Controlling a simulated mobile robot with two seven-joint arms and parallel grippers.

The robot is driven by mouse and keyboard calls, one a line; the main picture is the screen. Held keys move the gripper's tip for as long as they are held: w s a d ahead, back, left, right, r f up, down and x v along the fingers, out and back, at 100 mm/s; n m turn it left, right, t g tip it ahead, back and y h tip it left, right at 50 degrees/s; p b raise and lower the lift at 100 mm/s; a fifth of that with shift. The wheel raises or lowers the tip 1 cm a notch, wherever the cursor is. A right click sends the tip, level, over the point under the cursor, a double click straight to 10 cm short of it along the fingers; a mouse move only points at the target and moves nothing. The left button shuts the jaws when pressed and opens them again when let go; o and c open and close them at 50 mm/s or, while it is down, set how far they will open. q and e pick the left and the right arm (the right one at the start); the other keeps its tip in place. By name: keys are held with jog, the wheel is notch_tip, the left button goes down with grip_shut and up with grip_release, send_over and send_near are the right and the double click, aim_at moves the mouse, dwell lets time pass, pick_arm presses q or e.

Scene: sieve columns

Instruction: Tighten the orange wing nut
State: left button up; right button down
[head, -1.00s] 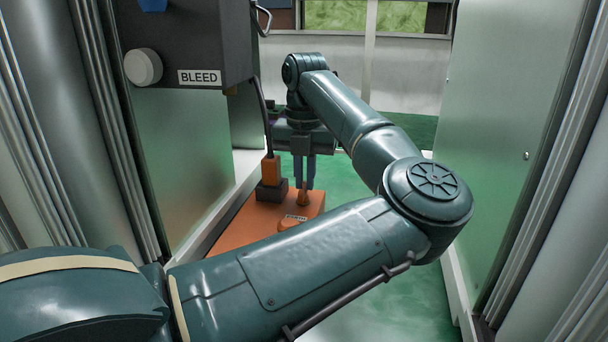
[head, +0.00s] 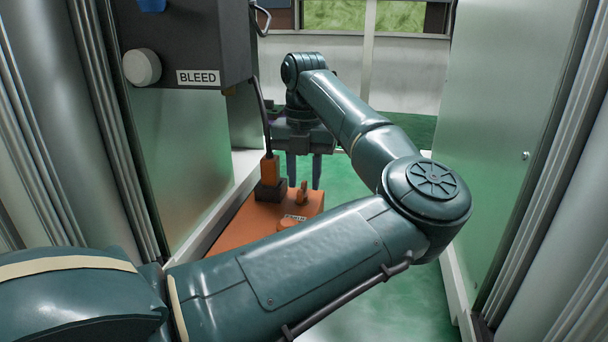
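The orange wing nut (head: 302,193) stands upright on top of the orange box (head: 236,222), near its far right corner. My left gripper (head: 304,184) points down at it, its two dark fingers spread apart, one on each side of the nut in the picture. A gap shows between the fingers, and the nut seems untouched; I cannot tell the exact depth between them. My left forearm crosses in front and hides part of the box. My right gripper is not in view.
An orange block with a dark base (head: 271,178) and a cable stands on the box, left of the nut. A small label (head: 295,217) and a rounded orange part (head: 288,224) lie nearer. A dark BLEED panel (head: 185,45) overhangs at left; a metal cabinet (head: 505,130) bounds the right.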

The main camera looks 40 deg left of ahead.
aim_at(304, 182)
pick_arm(q)
notch_tip(304, 182, up, 13)
jog(key=p, duration=0.3)
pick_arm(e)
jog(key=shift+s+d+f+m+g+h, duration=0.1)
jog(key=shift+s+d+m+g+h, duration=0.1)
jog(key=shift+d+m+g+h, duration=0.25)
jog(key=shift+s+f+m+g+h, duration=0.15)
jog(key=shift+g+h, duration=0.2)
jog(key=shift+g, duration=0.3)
